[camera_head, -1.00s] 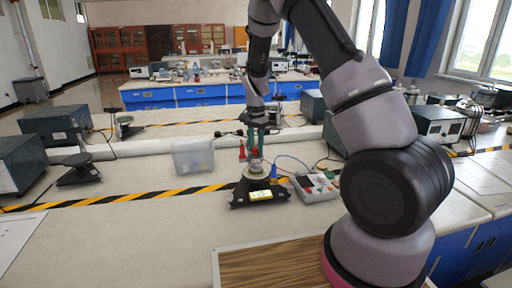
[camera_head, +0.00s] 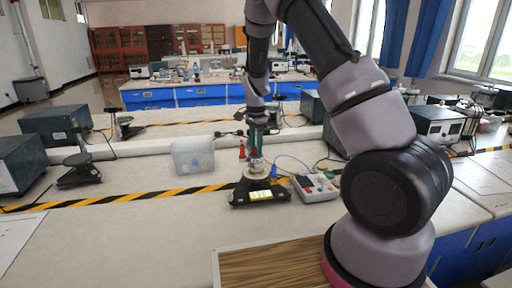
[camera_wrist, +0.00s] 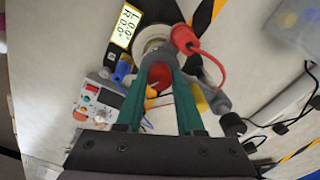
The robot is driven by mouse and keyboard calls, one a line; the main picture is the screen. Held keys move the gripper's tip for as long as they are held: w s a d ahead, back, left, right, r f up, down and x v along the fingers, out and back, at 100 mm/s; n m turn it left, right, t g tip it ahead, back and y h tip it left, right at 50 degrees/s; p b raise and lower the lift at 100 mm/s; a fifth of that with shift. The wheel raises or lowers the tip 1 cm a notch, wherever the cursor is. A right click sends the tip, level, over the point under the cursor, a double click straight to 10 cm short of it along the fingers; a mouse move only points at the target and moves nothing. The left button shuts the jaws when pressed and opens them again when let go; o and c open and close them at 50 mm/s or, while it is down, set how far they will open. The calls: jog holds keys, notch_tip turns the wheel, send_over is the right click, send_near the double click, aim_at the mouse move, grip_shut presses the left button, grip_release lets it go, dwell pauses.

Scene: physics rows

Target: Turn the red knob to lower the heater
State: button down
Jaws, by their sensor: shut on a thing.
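The heater (camera_head: 258,192) is a small black-based device with a lit yellow display and a round pale top, standing on the bench in the head view. In the wrist view its display (camera_wrist: 125,26) reads zeros beside a round metal part. My gripper (camera_wrist: 160,58) has green fingers closed in over the round top. Red, apparently the red knob (camera_wrist: 160,78), shows between the fingers; their exact contact is partly hidden. In the head view my gripper (camera_head: 256,150) points down onto the device from above, and the knob cannot be made out clearly there.
A red plug (camera_wrist: 184,39) with a cable stands close beside the fingers, with blue and yellow plugs nearby. A grey meter box (camera_head: 316,187) is at right.

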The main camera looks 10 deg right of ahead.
jog(key=c, duration=0.5)
grip_release()
notch_tip(320, 180, up, 11)
jog(key=shift+f, duration=0.1)
jog(key=s+d+r+n+t+y, duration=0.1)
jog(key=s+d+r+n+t, duration=0.1)
jog(key=s+r, duration=0.6)
jog(key=s+d+r+n+t+y, duration=0.1)
jog(key=s+d+r+n+y, duration=0.1)
jog(key=s+r, duration=0.55)
jog(key=s+r+n+t, duration=0.1)
jog(key=s+r, duration=0.1)
jog(key=s, duration=0.2)
jog(key=s+d+r+n+t, duration=0.1)
jog(key=s+r+n, duration=0.1)
jog(key=s, duration=0.3)
jog(key=s+d+r+n+t+h, duration=0.1)
jog(key=s+t, duration=0.1)
jog(key=s, duration=0.3)
jog(key=shift+r+n, duration=0.4)
